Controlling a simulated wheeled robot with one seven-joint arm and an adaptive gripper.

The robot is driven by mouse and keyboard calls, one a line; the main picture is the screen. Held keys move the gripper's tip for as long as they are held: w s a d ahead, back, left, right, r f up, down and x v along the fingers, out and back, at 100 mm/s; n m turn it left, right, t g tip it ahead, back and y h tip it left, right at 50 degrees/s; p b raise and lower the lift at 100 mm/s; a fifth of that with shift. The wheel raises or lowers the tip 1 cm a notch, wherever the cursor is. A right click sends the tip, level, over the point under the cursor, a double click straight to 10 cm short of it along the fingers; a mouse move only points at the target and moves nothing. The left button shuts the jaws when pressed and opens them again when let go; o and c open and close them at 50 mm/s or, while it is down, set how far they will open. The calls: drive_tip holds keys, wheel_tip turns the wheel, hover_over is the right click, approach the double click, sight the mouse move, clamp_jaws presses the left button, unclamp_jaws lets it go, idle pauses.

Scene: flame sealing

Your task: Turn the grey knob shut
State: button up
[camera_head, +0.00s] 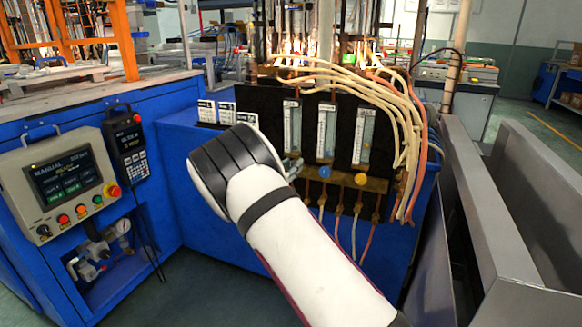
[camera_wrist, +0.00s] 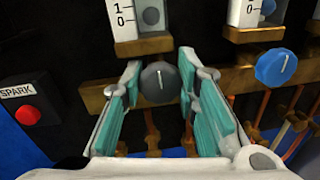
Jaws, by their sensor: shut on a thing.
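The grey knob (camera_wrist: 160,83) sits on a brass bar below a flow tube in the wrist view. Its white mark is close to upright. My gripper (camera_wrist: 161,90) has one finger on each side of this knob and is shut on it. The fingers have teal pads. The flow tube (camera_wrist: 152,14) above it shows a grey ball a little above the 0 mark. In the head view my arm hides the grey knob and most of the gripper. The leftmost tube (camera_head: 292,126) shows above my wrist.
A blue knob (camera_wrist: 276,68) is close to the right of my gripper, and a yellow knob (camera_head: 361,180) is farther right. A red spark button (camera_wrist: 28,115) is at the left. Pale hoses (camera_head: 400,125) hang at the panel's right. A control box (camera_head: 62,185) stands left.

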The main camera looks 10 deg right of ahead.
drive_tip(key=shift+m, duration=0.4)
drive_tip(key=o, duration=1.2)
drive_tip(key=shift+c, duration=0.2)
drive_tip(key=shift+s, duration=0.1)
drive_tip(key=v, duration=1.2)
